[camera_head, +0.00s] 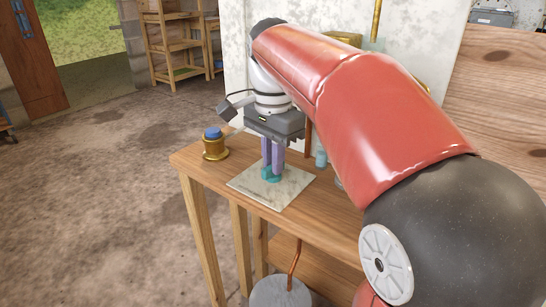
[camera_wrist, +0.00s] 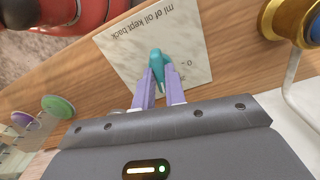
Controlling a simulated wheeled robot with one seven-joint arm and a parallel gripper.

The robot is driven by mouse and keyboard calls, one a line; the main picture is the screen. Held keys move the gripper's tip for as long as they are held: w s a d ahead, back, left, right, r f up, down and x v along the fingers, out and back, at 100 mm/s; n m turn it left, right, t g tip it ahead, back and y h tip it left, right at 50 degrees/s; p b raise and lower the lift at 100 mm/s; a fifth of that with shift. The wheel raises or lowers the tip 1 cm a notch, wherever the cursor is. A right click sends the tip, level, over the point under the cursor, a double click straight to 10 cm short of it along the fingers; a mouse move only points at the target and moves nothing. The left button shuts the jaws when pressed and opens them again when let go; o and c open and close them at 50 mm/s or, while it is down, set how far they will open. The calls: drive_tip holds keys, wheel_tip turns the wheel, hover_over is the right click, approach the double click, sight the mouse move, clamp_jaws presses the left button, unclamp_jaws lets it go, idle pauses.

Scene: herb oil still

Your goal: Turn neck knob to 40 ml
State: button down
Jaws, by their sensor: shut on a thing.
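The neck knob (camera_wrist: 156,59) is a teal, elongated knob on a pale plate (camera_wrist: 120,47). The plate reads "ml of oil kept back", upside down in the wrist view, with a "0" near the knob; other numbers are hidden or too small to read. My gripper (camera_wrist: 158,76) has its purple fingers shut on the knob from both sides. In the head view the knob (camera_head: 267,174) sits on the plate (camera_head: 289,188) on the bench, and my gripper (camera_head: 272,165) comes down on it from above. I cannot tell which mark the knob points at.
A brass fitting with a blue top (camera_head: 214,146) stands at the wooden bench's (camera_head: 200,166) left corner, close to my gripper. Green (camera_wrist: 57,107) and purple (camera_wrist: 24,120) round tops show at the wrist view's left. A grey vessel (camera_head: 280,293) stands below the bench top.

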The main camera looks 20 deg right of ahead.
drive_tip(key=c, duration=1.5)
unclamp_jaws()
drive_tip(key=shift+o, duration=0.2)
drive_tip(key=shift+r, duration=3.9)
